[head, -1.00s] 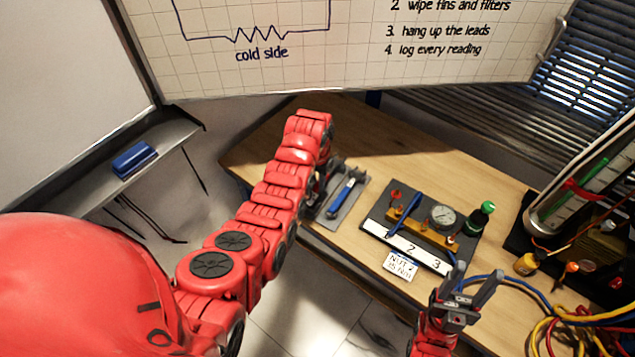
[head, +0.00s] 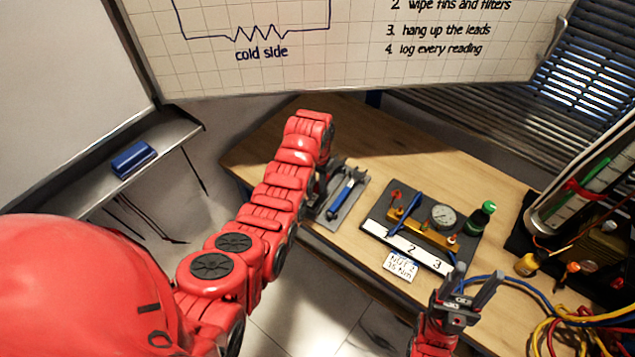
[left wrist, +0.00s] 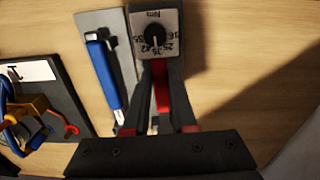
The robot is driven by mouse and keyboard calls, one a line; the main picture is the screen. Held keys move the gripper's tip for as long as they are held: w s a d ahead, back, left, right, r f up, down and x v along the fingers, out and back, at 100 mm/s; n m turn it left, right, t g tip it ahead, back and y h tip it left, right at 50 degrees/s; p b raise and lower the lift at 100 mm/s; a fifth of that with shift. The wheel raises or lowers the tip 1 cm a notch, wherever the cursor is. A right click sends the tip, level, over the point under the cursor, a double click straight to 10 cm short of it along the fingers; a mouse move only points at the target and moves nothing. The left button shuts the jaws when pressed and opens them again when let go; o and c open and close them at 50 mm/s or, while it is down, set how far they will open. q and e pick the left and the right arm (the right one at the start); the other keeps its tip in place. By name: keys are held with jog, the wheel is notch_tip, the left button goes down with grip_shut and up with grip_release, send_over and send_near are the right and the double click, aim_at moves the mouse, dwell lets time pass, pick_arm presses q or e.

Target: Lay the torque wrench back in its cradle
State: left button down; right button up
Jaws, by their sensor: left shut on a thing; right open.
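A grey plate (head: 358,204), which looks like the cradle, lies on the table left of the middle; it also shows in the left wrist view (left wrist: 124,40). A slim blue-handled tool (head: 343,198), which looks like the torque wrench, lies along it; its handle shows in the left wrist view (left wrist: 105,75). My left gripper (left wrist: 163,85) is beside that handle, shut on a red part (left wrist: 160,75) just below a grey dial block (left wrist: 170,18) marked Nm. The arm hides this grip in the head view. My right gripper (head: 472,293) is open and empty at the table's front edge.
A dark board (head: 376,213) holds a brass manifold (head: 432,238), a round gauge (head: 443,216) and another blue bar (head: 406,213). A green-capped bottle (head: 482,216) stands beside it. Coloured cables (head: 570,325) crowd the right. The table's back left is bare.

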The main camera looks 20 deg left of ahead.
pick_arm(q)
jog(key=shift+f+b, duration=0.5)
jog(key=shift+f, duration=0.15)
jog(key=c, duration=0.7)
grip_release()
jog(key=shift+o, duration=0.2)
jog(key=shift+r, duration=0.45)
notch_tip(320, 180, up, 4)
jog(key=shift+b, duration=1.05)
notch_tip(320, 180, up, 12)
jog(key=p, duration=1)
jog(key=shift+r+p, duration=0.25)
jog(key=shift+p, duration=0.1)
